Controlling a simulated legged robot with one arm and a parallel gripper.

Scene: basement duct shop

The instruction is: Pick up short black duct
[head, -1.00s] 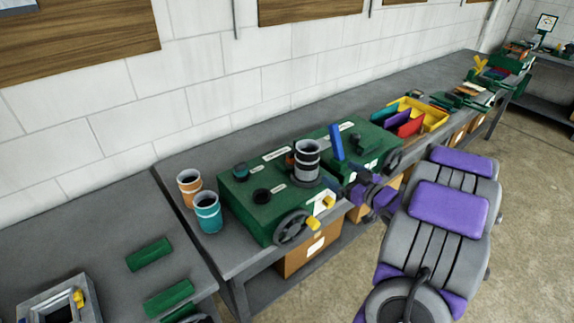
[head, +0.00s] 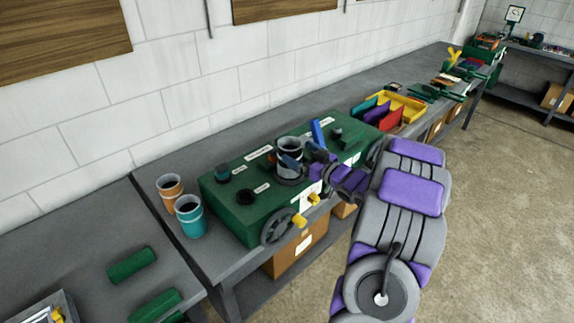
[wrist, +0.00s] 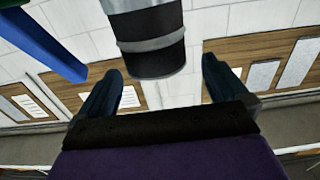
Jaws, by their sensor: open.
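The short black duct (head: 289,146), dark with grey bands, stands upright on top of the green machine (head: 236,215). My gripper (head: 302,158) is at its right front side, and one dark blue finger overlaps the duct's lower part in the head view. In the wrist view the duct (wrist: 152,40) shows at the top centre, lined up with the gap between the two spread fingers of my gripper (wrist: 163,68). Clear space shows on both sides of it, so the gripper is open and not holding it. The duct's lower right part is hidden by my gripper in the head view.
A blue lever (head: 317,133) rises just behind my gripper and also shows in the wrist view (wrist: 40,45). A handwheel (head: 277,226) and yellow knobs (head: 299,221) stick out at the machine's front. Orange (head: 171,190) and teal (head: 190,217) cups stand to its left.

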